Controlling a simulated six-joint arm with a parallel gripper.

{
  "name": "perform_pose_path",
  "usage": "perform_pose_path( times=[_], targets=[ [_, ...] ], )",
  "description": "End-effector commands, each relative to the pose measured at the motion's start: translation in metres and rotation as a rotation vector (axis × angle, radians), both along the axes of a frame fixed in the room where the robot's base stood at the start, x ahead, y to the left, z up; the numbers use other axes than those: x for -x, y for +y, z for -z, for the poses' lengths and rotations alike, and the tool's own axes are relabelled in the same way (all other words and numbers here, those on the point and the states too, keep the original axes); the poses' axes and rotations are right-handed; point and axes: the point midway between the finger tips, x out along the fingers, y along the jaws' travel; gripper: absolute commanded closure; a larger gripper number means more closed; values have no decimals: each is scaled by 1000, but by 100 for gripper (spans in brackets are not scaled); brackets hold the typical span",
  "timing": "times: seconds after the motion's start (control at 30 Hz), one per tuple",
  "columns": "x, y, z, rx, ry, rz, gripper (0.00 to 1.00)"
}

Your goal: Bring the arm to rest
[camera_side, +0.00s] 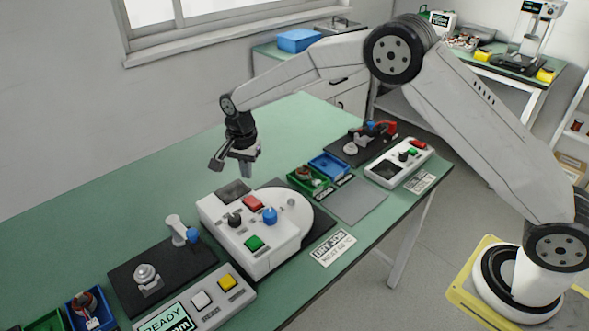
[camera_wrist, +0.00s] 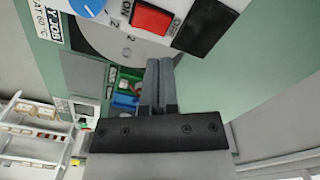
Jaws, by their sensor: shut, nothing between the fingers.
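My gripper (camera_side: 243,170) hangs from my arm above the green table, over and behind the white control box (camera_side: 262,228). It is empty and clear of everything below it. In the wrist view the two dark fingers (camera_wrist: 161,70) are together with nothing between them. The white box carries a red button (camera_side: 252,203), a green button, a black knob and a blue knob. Its red button also shows large in the wrist view (camera_wrist: 152,19).
A black fixture plate (camera_side: 187,278) and a READY panel (camera_side: 196,307) lie front left. Green (camera_side: 306,184) and blue bins (camera_side: 328,166), a grey mat (camera_side: 361,200) and another panel (camera_side: 398,163) lie to the right. The table's back left (camera_side: 130,185) is clear.

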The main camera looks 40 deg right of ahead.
Motion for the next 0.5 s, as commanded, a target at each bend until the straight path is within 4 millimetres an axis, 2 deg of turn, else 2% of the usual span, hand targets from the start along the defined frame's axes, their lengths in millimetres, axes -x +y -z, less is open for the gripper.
perform_pose_path(
  times=[0.27, 0.5],
  targets=[
    [5, -5, -4, -2, -7, -28, 100],
    [26, -24, -17, -4, -35, -149, 100]
  ],
)
